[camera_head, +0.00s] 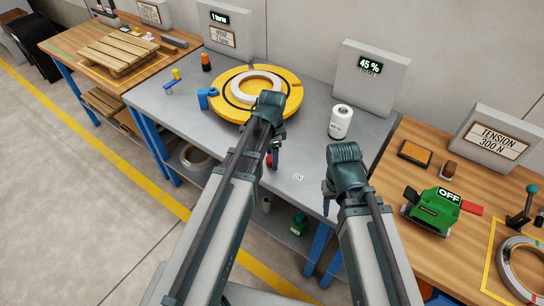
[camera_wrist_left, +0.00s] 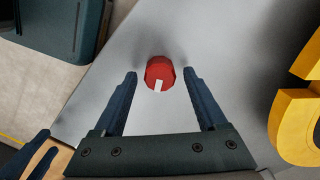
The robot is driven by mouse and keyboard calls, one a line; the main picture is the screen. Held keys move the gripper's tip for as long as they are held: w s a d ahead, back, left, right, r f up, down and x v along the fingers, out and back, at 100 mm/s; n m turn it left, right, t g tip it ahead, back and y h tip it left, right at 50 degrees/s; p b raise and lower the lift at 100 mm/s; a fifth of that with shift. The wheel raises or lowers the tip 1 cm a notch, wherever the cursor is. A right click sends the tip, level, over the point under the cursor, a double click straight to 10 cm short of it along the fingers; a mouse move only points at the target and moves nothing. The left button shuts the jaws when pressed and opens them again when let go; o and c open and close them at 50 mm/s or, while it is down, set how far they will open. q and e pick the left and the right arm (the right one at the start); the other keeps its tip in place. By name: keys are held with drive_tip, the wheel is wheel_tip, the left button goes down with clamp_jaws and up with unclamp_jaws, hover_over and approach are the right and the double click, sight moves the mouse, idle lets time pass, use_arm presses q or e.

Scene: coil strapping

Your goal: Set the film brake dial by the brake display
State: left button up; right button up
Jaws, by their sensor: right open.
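The brake display (camera_head: 371,66) on the grey panel at the back reads 45 %. The film brake dial is a red round knob with a white mark, seen in the left wrist view (camera_wrist_left: 161,70); its mark points toward the bottom of that picture. My left gripper (camera_wrist_left: 160,76) is open, with one finger on each side of the dial and a gap on both sides. In the head view my left gripper (camera_head: 273,156) points down over the grey table's front and mostly hides the dial. My right gripper (camera_head: 328,198) is open and empty near the table's front right corner.
A yellow turntable (camera_head: 291,104) with a pale ring stands behind my left gripper. A white film roll (camera_head: 340,122) stands at right. A green strapping tool (camera_head: 436,212) marked OFF and a TENSION 300 N sign (camera_head: 494,142) are on the right wooden bench.

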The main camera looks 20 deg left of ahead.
use_arm(q)
clamp_jaws()
drive_tip(key=n, duration=0.5)
idle(0.3)
drive_tip(key=shift+o, duration=0.8)
unclamp_jaws()
wheel_tip(320, 180, up, 14)
drive_tip(key=p, duration=1.4)
use_arm(e)
wheel_tip(320, 180, up, 14)
